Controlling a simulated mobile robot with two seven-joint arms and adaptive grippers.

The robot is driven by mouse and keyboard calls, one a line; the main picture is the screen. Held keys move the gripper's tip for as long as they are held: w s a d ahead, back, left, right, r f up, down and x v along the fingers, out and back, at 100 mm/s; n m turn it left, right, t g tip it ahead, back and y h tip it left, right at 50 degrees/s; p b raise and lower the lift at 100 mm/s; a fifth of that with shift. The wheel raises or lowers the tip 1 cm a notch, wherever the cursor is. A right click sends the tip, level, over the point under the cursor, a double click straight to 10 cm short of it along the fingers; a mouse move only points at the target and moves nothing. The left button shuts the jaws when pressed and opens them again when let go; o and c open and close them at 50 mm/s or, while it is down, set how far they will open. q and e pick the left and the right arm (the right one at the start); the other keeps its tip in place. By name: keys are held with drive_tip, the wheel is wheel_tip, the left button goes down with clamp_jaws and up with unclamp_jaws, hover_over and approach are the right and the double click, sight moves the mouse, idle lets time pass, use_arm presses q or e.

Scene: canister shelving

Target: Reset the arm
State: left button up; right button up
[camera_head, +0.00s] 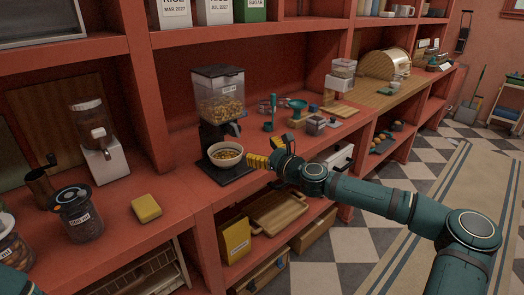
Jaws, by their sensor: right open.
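My right arm reaches in from the lower right, and my right gripper (262,160), with yellow fingers, is open at the front of the shelf counter. It is just right of a white bowl (225,161) holding brown pieces, with a small gap or touch that I cannot tell. The bowl stands on the dark base of a clear cereal dispenser (220,97). My left gripper does not show; only a bit of teal, likely my left arm, shows at the lower left corner.
A yellow block (146,208), a dark-lidded jar (76,213) and a white dispenser (98,140) stand on the left counter. Small kitchen items and a wooden board (339,111) lie right of the bowl. A wooden tray (277,212) is on the shelf below. The checkered floor at right looks open.

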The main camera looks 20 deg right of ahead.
idle(0.5)
drive_tip(key=s+a+f+n+g+y, duration=0.1)
drive_tip(key=s+a+f+n+g, duration=0.5)
drive_tip(key=a+f, duration=0.55)
drive_tip(key=s+a+f+n+g+y, duration=0.25)
drive_tip(key=s+a+f+n, duration=0.45)
drive_tip(key=a+f, duration=0.4)
drive_tip(key=s+a+f+n+g+h, duration=0.25)
drive_tip(key=s+f+n+g, duration=0.25)
drive_tip(key=s+f+n, duration=0.5)
drive_tip(key=s+d+f+n+g+h, duration=0.1)
drive_tip(key=s+d+n, duration=0.4)
drive_tip(key=s, duration=0.5)
drive_tip(key=shift+s+d+f+g+h, duration=0.15)
drive_tip(key=shift+d+f+g+h, duration=0.25)
drive_tip(key=shift+d+h, duration=0.8)
